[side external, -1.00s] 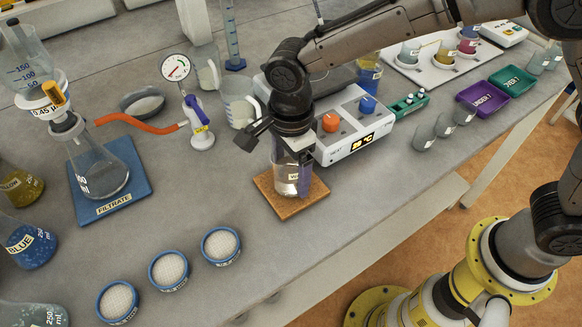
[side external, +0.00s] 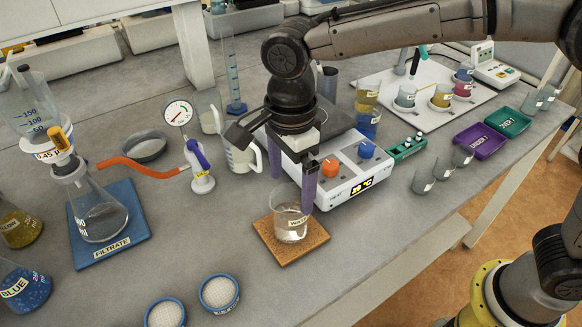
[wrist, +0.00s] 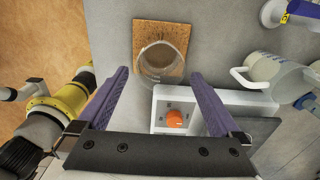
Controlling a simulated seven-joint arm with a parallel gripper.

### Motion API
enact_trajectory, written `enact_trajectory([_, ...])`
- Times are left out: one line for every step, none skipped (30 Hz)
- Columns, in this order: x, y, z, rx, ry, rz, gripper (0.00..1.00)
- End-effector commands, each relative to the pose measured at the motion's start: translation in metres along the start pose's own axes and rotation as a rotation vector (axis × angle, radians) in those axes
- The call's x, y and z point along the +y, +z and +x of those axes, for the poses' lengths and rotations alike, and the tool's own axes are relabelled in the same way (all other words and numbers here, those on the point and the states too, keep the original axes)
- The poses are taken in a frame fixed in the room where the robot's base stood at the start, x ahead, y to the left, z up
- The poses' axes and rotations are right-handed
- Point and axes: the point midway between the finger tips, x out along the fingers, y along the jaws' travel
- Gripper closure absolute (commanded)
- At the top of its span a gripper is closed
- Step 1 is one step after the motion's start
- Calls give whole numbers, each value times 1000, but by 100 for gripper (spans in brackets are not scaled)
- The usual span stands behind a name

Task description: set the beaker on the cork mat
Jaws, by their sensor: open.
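The clear glass beaker (side external: 290,226) stands upright on the cork mat (side external: 262,232), with a little pale liquid and a white label. In the wrist view the beaker (wrist: 160,62) shows on the mat (wrist: 148,30), toward the mat's edge nearest the hotplate. My gripper (side external: 292,188) is open, its purple fingers apart and empty. It is above and slightly behind the beaker. The wrist view shows the beaker beyond the open fingertips (wrist: 160,80), with nothing between them.
The hotplate (side external: 335,190) with orange and blue knobs stands right behind the mat. A white-handled jug (side external: 240,158), pressure gauge (side external: 178,112) and blue FILTRATE stand (side external: 128,222) are to the left. Blue-rimmed dishes (side external: 219,292) lie in front.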

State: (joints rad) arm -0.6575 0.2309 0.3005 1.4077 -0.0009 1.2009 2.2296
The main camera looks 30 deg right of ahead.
Motion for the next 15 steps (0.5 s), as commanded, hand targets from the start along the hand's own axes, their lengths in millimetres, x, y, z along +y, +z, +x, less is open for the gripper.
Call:
enact_trajectory([0,0,-8,-2,-2,0,0])
enact_trajectory([0,0,-12,-1,-2,0,0])
enact_trajectory([0,0,-17,-1,-1,0,0])
enact_trajectory([0,0,-20,-1,-1,0,0])
enact_trajectory([0,0,-22,0,0,0,0])
enact_trajectory([0,0,-25,0,0,0,0])
enact_trajectory([0,0,-27,0,0,0,0])
enact_trajectory([0,0,-28,0,0,0,0])
enact_trajectory([0,0,-29,0,0,0,0])
enact_trajectory([0,0,-30,0,0,0,0])
enact_trajectory([0,0,-30,0,1,0,0])
enact_trajectory([0,0,-30,1,1,0,0])
enact_trajectory([0,0,-30,1,1,0,0])
enact_trajectory([0,0,-30,1,1,0,0])
enact_trajectory([0,0,-30,0,1,-1,0])
